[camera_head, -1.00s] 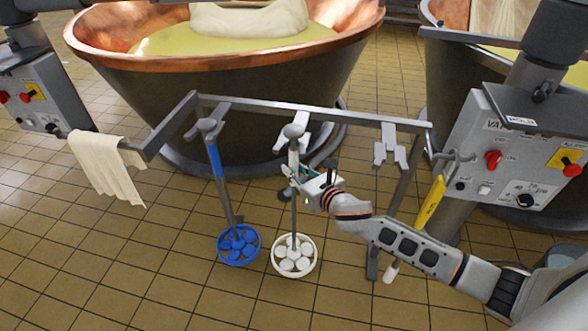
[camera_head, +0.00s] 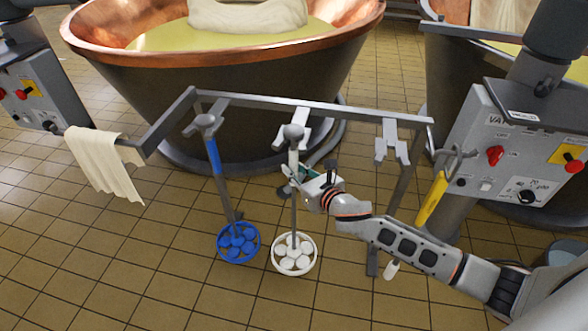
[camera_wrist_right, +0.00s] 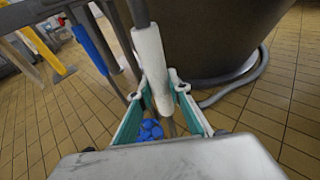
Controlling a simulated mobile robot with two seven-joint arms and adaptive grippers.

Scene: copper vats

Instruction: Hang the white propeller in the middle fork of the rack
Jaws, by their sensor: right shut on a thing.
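The white propeller (camera_head: 294,254) hangs upright, its white round disc low near the floor and its grey knob (camera_head: 293,132) at the middle fork (camera_head: 304,118) of the rack (camera_head: 250,101). I cannot tell whether the knob rests on the prongs. My right gripper (camera_head: 293,175) is shut on the propeller's white grip below the knob. In the right wrist view the white grip (camera_wrist_right: 152,62) stands between the fingers. The blue propeller (camera_head: 238,242) hangs in the left fork. The right fork (camera_head: 390,148) is empty. My left gripper is out of view.
A copper vat (camera_head: 215,85) stands close behind the rack. A cream cloth (camera_head: 103,165) hangs on the rack's left arm. A yellow-handled tool (camera_head: 432,198) hangs at the right, beside a control box (camera_head: 520,150). The tiled floor in front is clear.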

